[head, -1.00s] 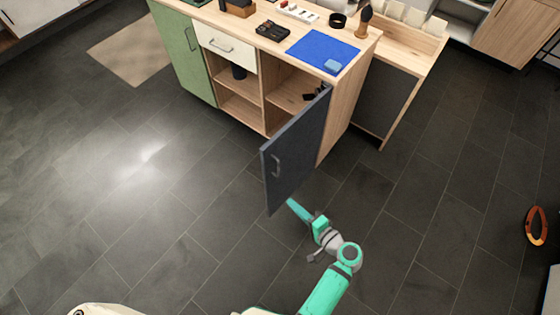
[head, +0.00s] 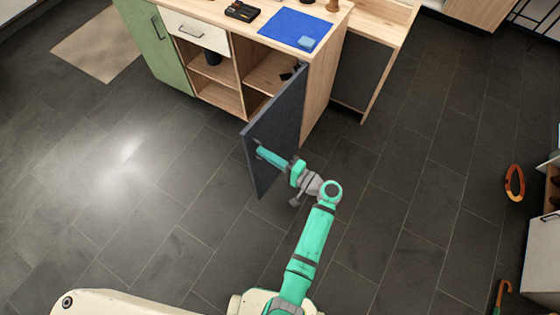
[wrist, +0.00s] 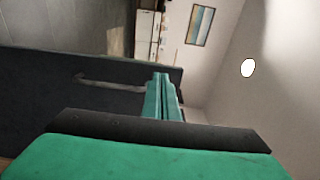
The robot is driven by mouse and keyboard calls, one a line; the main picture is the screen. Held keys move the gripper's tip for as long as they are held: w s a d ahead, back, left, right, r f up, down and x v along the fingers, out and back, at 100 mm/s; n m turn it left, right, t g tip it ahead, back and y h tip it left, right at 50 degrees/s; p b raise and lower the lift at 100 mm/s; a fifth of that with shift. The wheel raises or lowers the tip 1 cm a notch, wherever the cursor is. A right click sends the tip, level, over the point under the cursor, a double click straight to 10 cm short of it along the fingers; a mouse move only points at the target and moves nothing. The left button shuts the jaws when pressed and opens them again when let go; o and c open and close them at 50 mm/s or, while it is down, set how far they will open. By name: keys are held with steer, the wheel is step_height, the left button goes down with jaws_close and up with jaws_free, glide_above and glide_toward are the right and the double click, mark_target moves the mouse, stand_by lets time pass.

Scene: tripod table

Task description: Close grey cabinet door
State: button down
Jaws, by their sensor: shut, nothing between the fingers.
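The dark grey cabinet door (head: 277,128) stands open in the head view, swung out from the right side of the wooden cabinet (head: 322,85). Its outer face is toward my arm. My gripper (head: 259,150) is at that face, near the door's free edge, in the handle area. In the wrist view the closed fingers (wrist: 162,98) are together and empty, just right of the door's bar handle (wrist: 108,82). The grey door also fills the left of the wrist view (wrist: 40,105). I cannot tell whether the fingertips touch the door or handle.
The cabinet's open shelves (head: 215,70) hold a dark cup (head: 213,57) and small black items. A green door (head: 150,38) and white drawer (head: 192,32) are to the left. A blue mat (head: 296,29) lies on top. The tiled floor left of the door is clear.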

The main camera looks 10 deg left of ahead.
mark_target(247, 142)
steer(key=shift+x, duration=2.35)
